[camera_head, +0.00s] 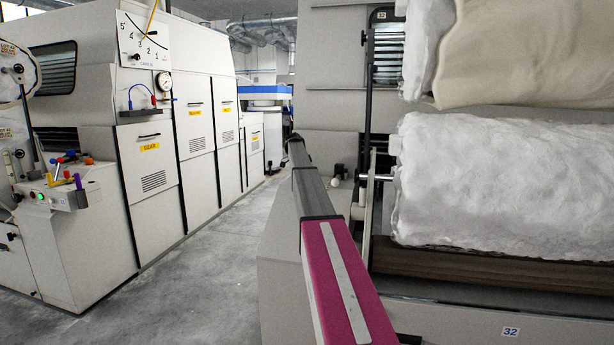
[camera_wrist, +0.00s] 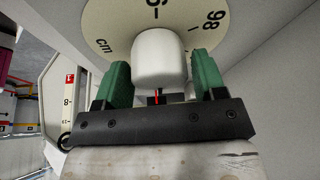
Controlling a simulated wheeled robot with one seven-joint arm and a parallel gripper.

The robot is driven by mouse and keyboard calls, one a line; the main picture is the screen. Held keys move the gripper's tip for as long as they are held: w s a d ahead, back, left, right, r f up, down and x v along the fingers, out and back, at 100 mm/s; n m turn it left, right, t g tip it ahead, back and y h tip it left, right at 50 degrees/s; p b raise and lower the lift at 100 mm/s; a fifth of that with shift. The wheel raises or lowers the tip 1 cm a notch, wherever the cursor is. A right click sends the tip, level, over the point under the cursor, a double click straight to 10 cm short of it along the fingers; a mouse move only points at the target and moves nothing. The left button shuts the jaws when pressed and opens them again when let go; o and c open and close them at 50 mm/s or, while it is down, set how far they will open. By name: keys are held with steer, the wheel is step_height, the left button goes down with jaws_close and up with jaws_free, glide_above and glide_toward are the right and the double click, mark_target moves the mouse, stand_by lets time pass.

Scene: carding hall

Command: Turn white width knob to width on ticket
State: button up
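In the wrist view a white rounded knob (camera_wrist: 160,58) stands out from a cream round dial (camera_wrist: 108,22) marked "cm" with turned, partly cut-off numbers. My gripper (camera_wrist: 160,75) has one green finger on each side of the knob. The fingers are apart, with what looks like a narrow gap to the knob on each side; contact cannot be told for sure. A small red mark shows just below the knob. A pale plate (camera_wrist: 68,100) with a red label and an 8 is at the left; I cannot tell whether it is the ticket. The head view does not clearly show my gripper.
In the head view a machine with thick white fibre rolls (camera_head: 500,185) fills the right side. A grey cabinet row (camera_head: 150,170) with levers and a gauge board (camera_head: 143,42) stands at the left. The grey floor aisle (camera_head: 205,265) between them is clear.

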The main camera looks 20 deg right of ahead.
steer(key=shift+o, duration=0.5)
steer(key=shift+r, duration=0.15)
steer(key=v, duration=1)
steer(key=shift+a+r, duration=0.2)
